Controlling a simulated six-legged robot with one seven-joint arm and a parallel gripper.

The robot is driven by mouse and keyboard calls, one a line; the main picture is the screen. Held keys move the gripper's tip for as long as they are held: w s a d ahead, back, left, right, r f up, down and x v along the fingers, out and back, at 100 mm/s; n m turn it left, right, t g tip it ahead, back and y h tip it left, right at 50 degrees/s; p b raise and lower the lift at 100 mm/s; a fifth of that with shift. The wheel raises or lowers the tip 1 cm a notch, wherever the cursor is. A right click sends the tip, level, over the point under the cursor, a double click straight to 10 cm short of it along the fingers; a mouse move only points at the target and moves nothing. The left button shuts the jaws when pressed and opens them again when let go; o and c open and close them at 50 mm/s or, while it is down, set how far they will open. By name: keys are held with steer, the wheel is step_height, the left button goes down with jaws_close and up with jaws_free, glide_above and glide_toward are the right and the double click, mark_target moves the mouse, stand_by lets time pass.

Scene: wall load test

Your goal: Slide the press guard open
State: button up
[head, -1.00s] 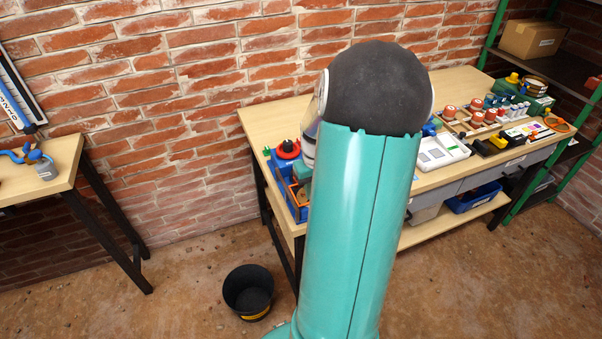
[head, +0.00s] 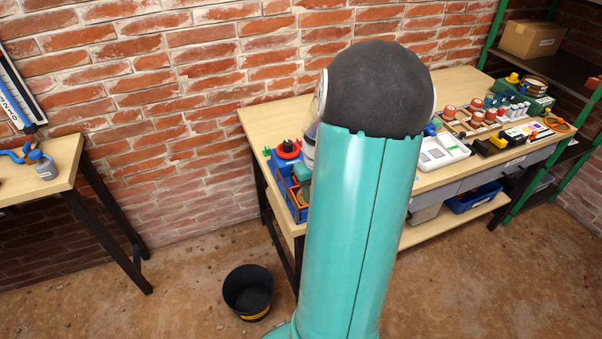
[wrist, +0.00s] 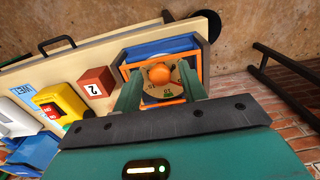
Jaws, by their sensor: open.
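In the wrist view my gripper (wrist: 159,88) is open, with its two green fingers apart. An orange ball-shaped knob (wrist: 160,73) shows between the fingers, above a round plate (wrist: 166,92) with numbers. I cannot tell whether the fingers touch it. An orange frame (wrist: 124,71) and a blue box (wrist: 165,49) lie around and behind the knob. I cannot tell which part is the press guard. In the head view the blue box (head: 283,182) is at the near left end of the workbench; my arm hides much of that area.
The workbench (head: 262,117) carries a red knob (head: 288,148), a white tray (head: 441,152) and several small items. In the wrist view a red cube (wrist: 96,82) marked 2 and a yellow box (wrist: 60,104) are left of my gripper. A black bucket (head: 248,291) stands on the floor.

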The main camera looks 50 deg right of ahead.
steer(key=shift+r, duration=3.5)
steer(key=shift+a, duration=0.1)
